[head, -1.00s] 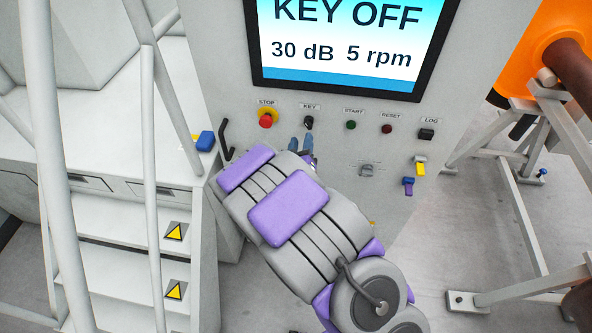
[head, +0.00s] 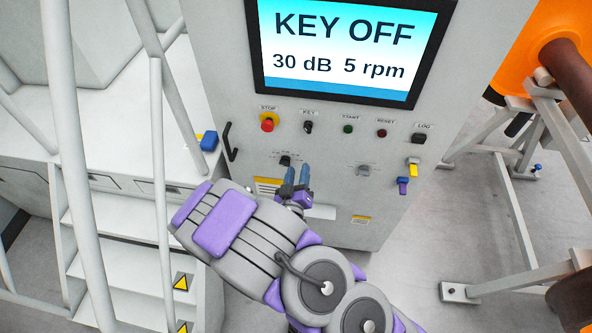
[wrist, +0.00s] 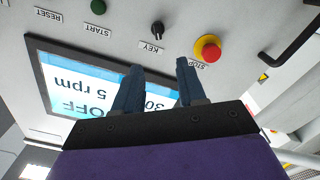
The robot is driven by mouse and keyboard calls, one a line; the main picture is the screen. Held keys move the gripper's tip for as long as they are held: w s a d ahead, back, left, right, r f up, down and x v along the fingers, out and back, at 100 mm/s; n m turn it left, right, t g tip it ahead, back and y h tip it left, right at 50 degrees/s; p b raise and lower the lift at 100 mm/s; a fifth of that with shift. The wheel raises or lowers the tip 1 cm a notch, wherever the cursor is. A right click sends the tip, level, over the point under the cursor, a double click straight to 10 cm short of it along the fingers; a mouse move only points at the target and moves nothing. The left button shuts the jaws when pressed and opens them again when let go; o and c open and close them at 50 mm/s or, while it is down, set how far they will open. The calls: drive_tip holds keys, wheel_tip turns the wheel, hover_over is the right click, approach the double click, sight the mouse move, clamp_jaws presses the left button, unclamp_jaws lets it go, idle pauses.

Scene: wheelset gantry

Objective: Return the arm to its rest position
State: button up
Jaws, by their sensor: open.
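My arm, grey with purple pads, reaches up from the bottom of the head view. My gripper (head: 297,180) has two blue fingers, apart and empty, in front of the cabinet below the key switch (head: 308,127). In the wrist view my gripper (wrist: 155,82) also shows open, with nothing between its fingers. There the picture is upside down, and the key switch (wrist: 158,30) and red stop button (wrist: 208,48) lie beyond the fingertips. The fingers touch neither. The screen (head: 345,45) reads KEY OFF, 30 dB, 5 rpm.
The grey control cabinet (head: 225,75) stands close in front. A black handle (head: 230,142) juts out at its left. White stairs with railings (head: 160,120) are at left. A metal frame (head: 520,190) with an orange part (head: 525,60) stands at right. Open floor (head: 430,230) lies between.

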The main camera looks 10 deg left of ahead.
drive_tip(key=shift+s+d+r, duration=0.1)
drive_tip(key=shift+s+d, duration=0.15)
drive_tip(key=shift+s, duration=0.3)
drive_tip(key=shift+a, duration=0.2)
